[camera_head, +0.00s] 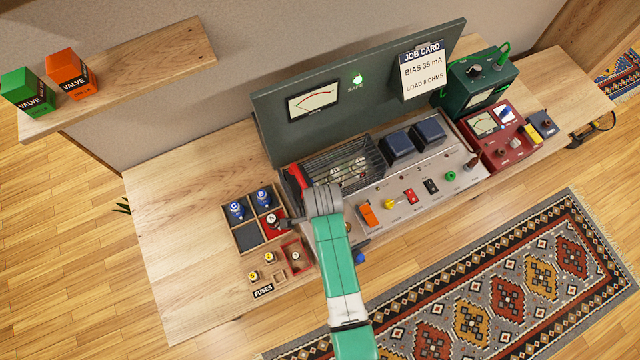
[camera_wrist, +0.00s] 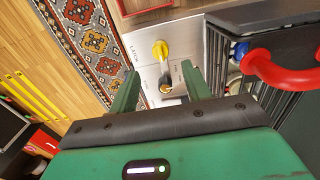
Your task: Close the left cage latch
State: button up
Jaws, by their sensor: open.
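The wire valve cage (camera_head: 345,160) with a red handle (camera_head: 296,177) sits on the left part of the grey amp chassis. In the wrist view the red handle (camera_wrist: 287,70) arches at the right, beside dark cage bars. A yellow knob-like part (camera_wrist: 160,49) stands on the pale panel, next to lettering that seems to read LATCH. A small dark and brass part (camera_wrist: 166,86) shows between my fingers; I cannot tell which part is the latch. My gripper (camera_wrist: 160,88) is open, fingers apart, with nothing clearly held.
A sectioned tray (camera_head: 240,238) with blue-topped valves and a fuse tray (camera_head: 270,283) stand left of the chassis. A dark meter panel (camera_head: 300,125) rises behind. Red and green instruments stand at the right. The bench's left end is clear.

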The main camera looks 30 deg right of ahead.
notch_tip(320, 180, down, 8)
jog(key=shift+r+b, duration=0.2)
jog(key=shift+b, duration=0.45)
jog(key=c, duration=1)
